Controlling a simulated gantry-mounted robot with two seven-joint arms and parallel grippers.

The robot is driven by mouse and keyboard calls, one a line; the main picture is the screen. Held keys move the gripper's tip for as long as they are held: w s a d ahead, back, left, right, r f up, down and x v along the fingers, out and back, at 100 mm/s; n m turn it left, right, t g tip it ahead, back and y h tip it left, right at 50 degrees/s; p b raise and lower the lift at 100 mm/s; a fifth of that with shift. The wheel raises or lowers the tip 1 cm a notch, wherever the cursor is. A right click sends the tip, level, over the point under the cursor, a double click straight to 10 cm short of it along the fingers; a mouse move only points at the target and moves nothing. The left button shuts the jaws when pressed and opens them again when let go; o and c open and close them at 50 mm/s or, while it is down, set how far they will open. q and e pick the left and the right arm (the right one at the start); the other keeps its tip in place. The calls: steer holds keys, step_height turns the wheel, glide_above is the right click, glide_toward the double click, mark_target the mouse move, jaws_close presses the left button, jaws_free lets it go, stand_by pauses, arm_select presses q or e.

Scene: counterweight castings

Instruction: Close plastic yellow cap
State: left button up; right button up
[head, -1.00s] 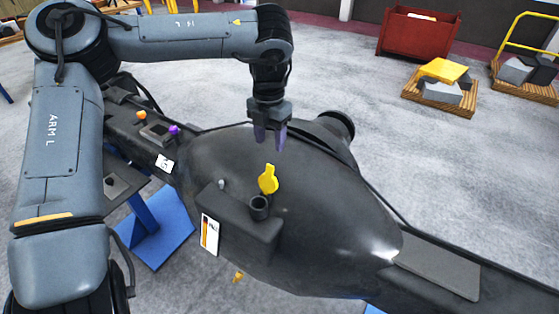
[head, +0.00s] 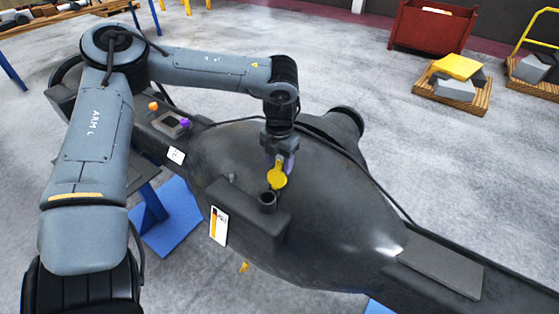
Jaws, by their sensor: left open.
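The yellow cap (head: 277,177) stands raised at the far side of a short black filler neck (head: 267,200). The neck's mouth is uncovered. Both are on the raised block of a large dark casting (head: 330,205). The gripper is open. I cannot tell whether a finger touches the cap. My right gripper is not in the view.
Orange (head: 153,106) and purple (head: 186,122) knobs stand on the casting's left arm. A small grey peg (head: 232,179) rises left of the neck. A red bin (head: 431,27) and a loaded pallet (head: 452,92) stand on the floor at the back right.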

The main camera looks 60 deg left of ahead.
arm_select(q)
jaws_close()
stand_by(0.4)
